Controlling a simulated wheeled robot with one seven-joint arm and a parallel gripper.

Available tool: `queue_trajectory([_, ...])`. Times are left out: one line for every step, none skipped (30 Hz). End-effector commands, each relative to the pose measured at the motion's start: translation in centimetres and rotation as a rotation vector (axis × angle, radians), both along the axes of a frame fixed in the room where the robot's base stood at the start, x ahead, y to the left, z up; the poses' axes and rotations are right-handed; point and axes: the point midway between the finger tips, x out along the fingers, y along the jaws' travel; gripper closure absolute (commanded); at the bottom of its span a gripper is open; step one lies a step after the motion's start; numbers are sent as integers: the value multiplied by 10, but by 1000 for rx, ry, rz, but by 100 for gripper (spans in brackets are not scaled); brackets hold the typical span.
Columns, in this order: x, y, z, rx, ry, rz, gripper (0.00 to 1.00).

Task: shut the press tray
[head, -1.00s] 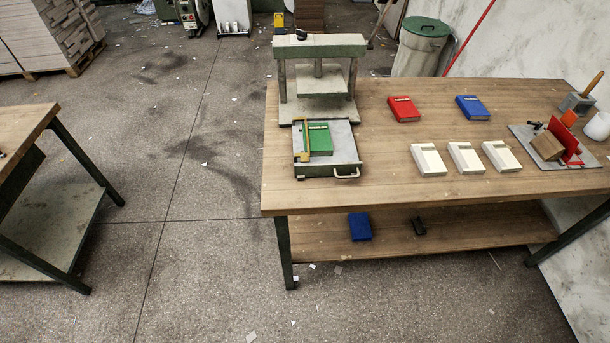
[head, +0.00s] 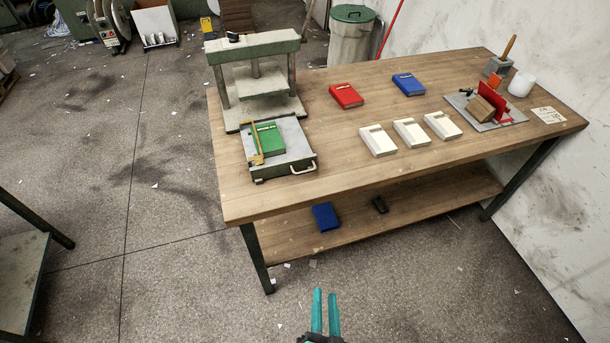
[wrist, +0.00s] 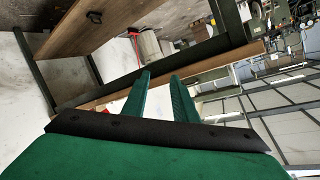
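The press (head: 255,84) stands at the left end of the wooden workbench. Its grey tray (head: 292,141) is pulled out toward the bench's front edge. A green book (head: 268,138) lies on the tray against a yellow guide (head: 254,146). The tray's pale handle (head: 303,168) is on its front face. My gripper (head: 325,298) is low in front of the bench, over the floor, well apart from the tray. Its two teal fingers stand apart with nothing between them, and they also show in the wrist view (wrist: 160,84).
The workbench (head: 340,172) holds a red book (head: 346,95), a blue book (head: 408,84), several white blocks (head: 411,132) and a red-clamped fixture (head: 487,104). A blue book (head: 326,217) lies on the lower shelf. The floor before the bench is open.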

Motion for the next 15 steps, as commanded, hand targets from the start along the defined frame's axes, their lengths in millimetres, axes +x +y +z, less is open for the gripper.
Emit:
queue_trajectory([21,-3,2,59,-7,-10,74])
queue_trajectory([31,-5,2,98,-6,-15,74])
queue_trajectory([44,-6,2,149,-3,-22,74])
queue_trajectory([55,-7,4,188,-2,-26,74])
queue_trajectory([65,-8,5,227,0,-30,74])
queue_trajectory([78,-9,7,279,2,-34,74])
queue_trajectory([89,-9,9,319,5,-36,74])
queue_trajectory([99,-9,12,359,6,-37,74])
queue_trajectory([112,-9,17,411,9,-37,74])
queue_trajectory([122,-8,20,452,11,-37,74])
queue_trajectory([132,-8,24,491,13,-35,74])
queue_trajectory([145,-7,30,543,17,-33,74])
queue_trajectory([154,-6,35,584,20,-29,74])
queue_trajectory([164,-5,41,623,23,-26,74])
queue_trajectory([175,-3,48,674,29,-20,74])
